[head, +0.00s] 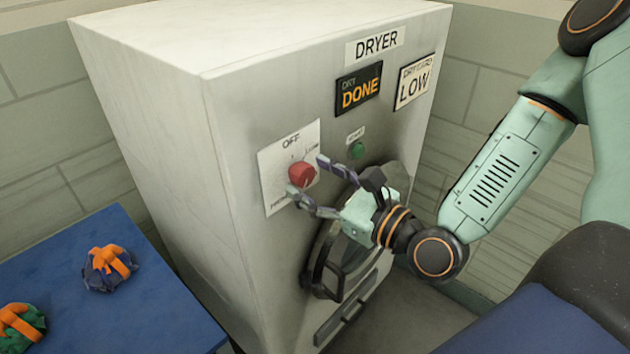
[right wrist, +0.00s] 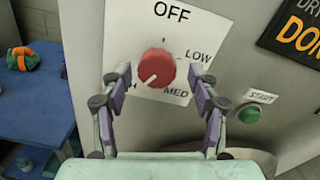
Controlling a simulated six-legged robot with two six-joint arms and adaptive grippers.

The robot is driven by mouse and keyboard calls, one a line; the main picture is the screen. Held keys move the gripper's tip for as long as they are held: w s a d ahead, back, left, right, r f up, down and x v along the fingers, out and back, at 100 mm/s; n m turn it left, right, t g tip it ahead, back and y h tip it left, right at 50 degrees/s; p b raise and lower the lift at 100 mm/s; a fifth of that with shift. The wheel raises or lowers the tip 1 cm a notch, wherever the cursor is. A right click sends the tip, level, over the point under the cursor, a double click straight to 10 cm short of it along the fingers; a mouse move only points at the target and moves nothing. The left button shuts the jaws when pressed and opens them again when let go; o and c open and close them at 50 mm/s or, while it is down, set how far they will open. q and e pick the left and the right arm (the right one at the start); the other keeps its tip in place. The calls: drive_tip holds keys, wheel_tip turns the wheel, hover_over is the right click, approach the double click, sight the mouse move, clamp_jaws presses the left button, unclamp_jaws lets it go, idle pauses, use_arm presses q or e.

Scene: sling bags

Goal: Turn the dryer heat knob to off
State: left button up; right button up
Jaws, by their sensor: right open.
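The red heat knob (head: 301,174) is on a white dial plate (head: 277,152) on the dryer's (head: 236,150) front panel. In the right wrist view the knob (right wrist: 156,68) has a white pointer line toward its lower left, near the label ending in H. OFF is at the top of the plate, LOW at the right, MED at the bottom. My right gripper (head: 306,178) is open, with its fingertips on either side of the knob. In the right wrist view its fingers (right wrist: 160,82) stand left and right of the knob, with gaps showing. My left gripper is not in view.
A green START button (head: 357,150) is right of the knob. A blue table (head: 70,290) with orange-strapped bundles (head: 108,267) stands at the left.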

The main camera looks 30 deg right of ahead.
drive_tip(key=shift+w+a, duration=0.1)
drive_tip(key=shift+a, duration=0.3)
drive_tip(key=c, duration=0.4)
drive_tip(key=shift+d, duration=0.2)
drive_tip(key=c, duration=0.4)
drive_tip(key=shift+a, duration=0.1)
drive_tip(key=c, duration=0.4)
drive_tip(key=shift+o, duration=0.2)
